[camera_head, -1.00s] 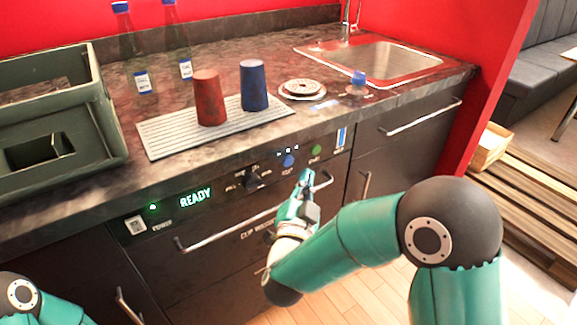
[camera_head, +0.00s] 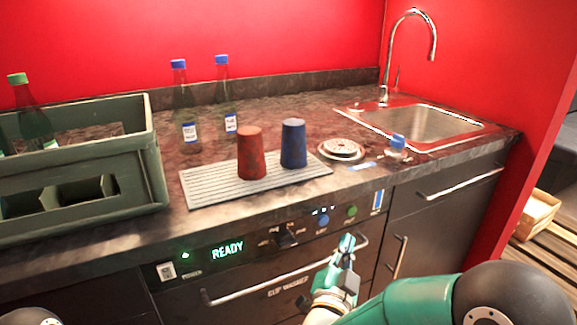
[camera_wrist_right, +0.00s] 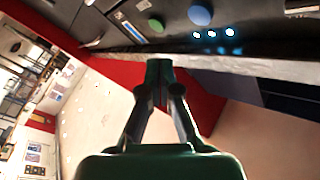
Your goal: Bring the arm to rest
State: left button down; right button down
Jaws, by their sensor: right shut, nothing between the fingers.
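My right gripper (camera_head: 346,243) is shut and empty, in front of the cup washer panel, below the blue button (camera_head: 322,221) and the green button (camera_head: 351,211). In the right wrist view its fingers (camera_wrist_right: 160,75) are together, with the blue button (camera_wrist_right: 200,15) and green button (camera_wrist_right: 156,24) beyond them. I cannot tell whether it touches the panel or the handle. The panel display (camera_head: 228,250) reads READY in green. Of my left arm only a rounded part shows at the lower left edge; its gripper is out of view.
A red cup (camera_head: 251,153) and a blue cup (camera_head: 293,144) stand upside down on the ribbed mat (camera_head: 215,190). A green crate (camera_head: 150,170) with a bottle stands left; two bottles stand behind. The sink (camera_head: 440,122) is right. The washer handle (camera_head: 250,287) juts out near my right gripper.

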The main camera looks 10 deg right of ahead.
jog(key=s+d+f+n+g+y, duration=0.15)
jog(key=d+f, duration=0.35)
jog(key=f, duration=0.5)
jog(key=d+f+n+g+y, duration=0.1)
jog(key=d+f+g, duration=0.25)
jog(key=f, duration=0.65)
jog(key=s+a+f+n+g+y, duration=0.25)
jog(key=s+f, duration=0.35)
jog(key=f, duration=0.3)
jog(key=s+a+f+n+g+y, duration=0.2)
jog(key=s+a+f+g+y, duration=0.3)
jog(key=f, duration=0.4)
jog(key=s+a+f+n+g+y, duration=0.1)
jog(key=s+a+n+g, duration=0.15)
jog(key=s, duration=0.35)
jog(key=s+a+f+n+g+y, duration=0.1)
jog(key=s+a+g+y, duration=0.15)
jog(key=s, duration=0.45)
notch_tip(320, 180, up, 22)
jog(key=p, duration=2.2)
jog(key=shift+w+a+r+h, duration=0.25)
jog(key=shift+w+a+h, duration=0.05)
jog(key=shift+a+h, duration=0.15)
jog(key=shift+t, duration=0.25)
